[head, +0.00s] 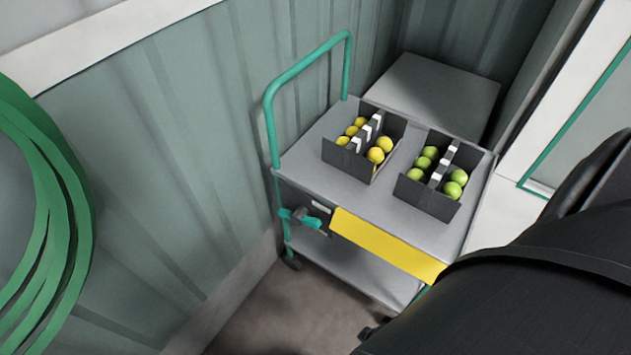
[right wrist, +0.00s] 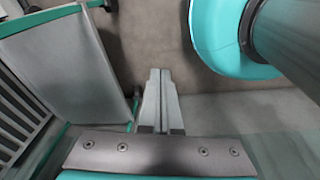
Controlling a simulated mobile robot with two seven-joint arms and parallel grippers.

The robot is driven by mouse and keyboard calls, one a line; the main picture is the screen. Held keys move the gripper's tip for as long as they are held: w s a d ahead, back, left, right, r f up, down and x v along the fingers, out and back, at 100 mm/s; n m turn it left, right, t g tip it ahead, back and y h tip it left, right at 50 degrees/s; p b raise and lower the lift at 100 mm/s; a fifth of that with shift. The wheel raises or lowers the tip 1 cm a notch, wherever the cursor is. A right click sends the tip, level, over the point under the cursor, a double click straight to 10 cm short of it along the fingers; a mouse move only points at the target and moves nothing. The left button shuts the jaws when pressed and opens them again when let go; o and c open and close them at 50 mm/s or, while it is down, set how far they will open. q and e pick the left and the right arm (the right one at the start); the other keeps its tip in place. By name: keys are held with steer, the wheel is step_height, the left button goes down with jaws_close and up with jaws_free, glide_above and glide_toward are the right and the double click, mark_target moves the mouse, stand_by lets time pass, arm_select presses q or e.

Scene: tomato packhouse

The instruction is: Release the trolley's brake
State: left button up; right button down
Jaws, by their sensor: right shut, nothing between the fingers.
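The trolley (head: 312,165) stands against the corrugated wall in the head view, with a green push handle (head: 306,62) at its left end. A small teal and grey lever fitting (head: 304,218), which looks like the brake, sits on its near side below the top deck, left of a yellow panel (head: 388,243). In the right wrist view my right gripper (right wrist: 160,74) is shut and empty, pointing over the floor. A grey panel with a green frame, perhaps part of the trolley (right wrist: 62,65), lies left of it, apart. My left gripper is not in view.
Two dark crates hold yellow tomatoes (head: 385,144) and green tomatoes (head: 453,190) on the trolley's top. A grey box (head: 440,90) stands behind it. A coiled green hose (head: 68,215) hangs at the left. Bare floor (head: 290,310) lies in front.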

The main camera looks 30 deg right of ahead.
mark_target(298, 218)
steer(key=w+d+r+t+b, duration=0.1)
steer(key=w+d+b, duration=0.15)
steer(key=w, duration=0.65)
steer(key=w+d+t+b, duration=0.15)
steer(key=w+b, duration=0.25)
steer(key=w, duration=0.5)
steer(key=w+r+y+b, duration=0.2)
steer(key=w+r+b, duration=0.4)
steer(key=w+r, duration=0.3)
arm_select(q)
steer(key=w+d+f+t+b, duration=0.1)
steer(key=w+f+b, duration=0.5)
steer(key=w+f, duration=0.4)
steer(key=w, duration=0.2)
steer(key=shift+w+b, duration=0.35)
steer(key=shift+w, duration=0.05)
arm_select(e)
steer(key=w+d+r, duration=0.2)
steer(key=d+r, duration=0.1)
steer(key=r, duration=0.5)
steer(key=w+d+r+n+y, duration=0.1)
steer(key=w+d+r, duration=0.2)
steer(key=r, duration=0.5)
steer(key=shift+w+r+g, duration=0.3)
steer(key=shift+r+g, duration=0.05)
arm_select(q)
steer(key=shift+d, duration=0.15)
arm_select(e)
steer(key=shift+a+f, duration=0.1)
